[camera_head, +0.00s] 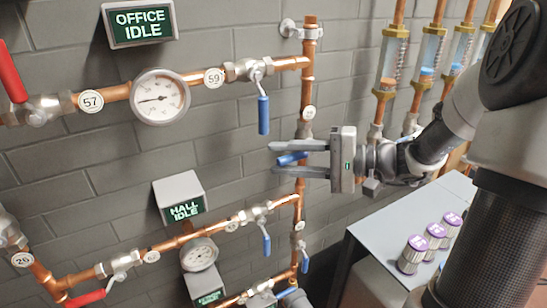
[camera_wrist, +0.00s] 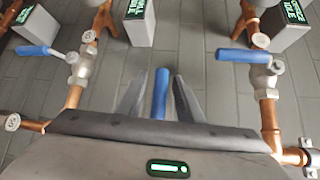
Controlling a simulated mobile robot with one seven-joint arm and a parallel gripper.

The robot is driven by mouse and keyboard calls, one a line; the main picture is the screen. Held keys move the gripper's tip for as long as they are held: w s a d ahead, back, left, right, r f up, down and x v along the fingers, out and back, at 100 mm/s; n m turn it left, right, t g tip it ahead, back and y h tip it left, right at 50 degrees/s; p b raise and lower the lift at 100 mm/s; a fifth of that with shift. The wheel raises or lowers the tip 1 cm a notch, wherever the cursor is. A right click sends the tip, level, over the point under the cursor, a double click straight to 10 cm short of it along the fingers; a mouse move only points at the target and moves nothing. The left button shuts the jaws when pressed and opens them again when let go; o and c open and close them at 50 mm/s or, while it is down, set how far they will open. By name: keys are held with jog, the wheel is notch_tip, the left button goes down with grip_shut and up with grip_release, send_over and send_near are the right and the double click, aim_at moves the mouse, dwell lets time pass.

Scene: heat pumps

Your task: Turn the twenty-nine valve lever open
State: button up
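My gripper (camera_head: 274,159) is open in the head view, reaching left to the vertical copper pipe. A blue valve lever (camera_head: 292,158) lies between its two fingers, pointing outward from the pipe. In the wrist view the same lever (camera_wrist: 161,93) stands between the open fingers (camera_wrist: 158,98), with a gap on each side. The valve body behind it is mostly hidden by my gripper. A round white tag (camera_head: 309,112) sits on the pipe just above, its number too small to read. I cannot read a twenty-nine tag anywhere.
Above left are a pressure gauge (camera_head: 160,97), a hanging blue lever (camera_head: 263,114) and a red lever (camera_head: 12,72). Below are another blue lever (camera_head: 267,245) and the HALL IDLE sign (camera_head: 181,194). A grey table (camera_head: 372,234) with purple-capped jars (camera_head: 413,254) stands right.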

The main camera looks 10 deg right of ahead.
jog(key=shift+x, duration=1.3)
grip_shut()
jog(key=shift+f, duration=0.1)
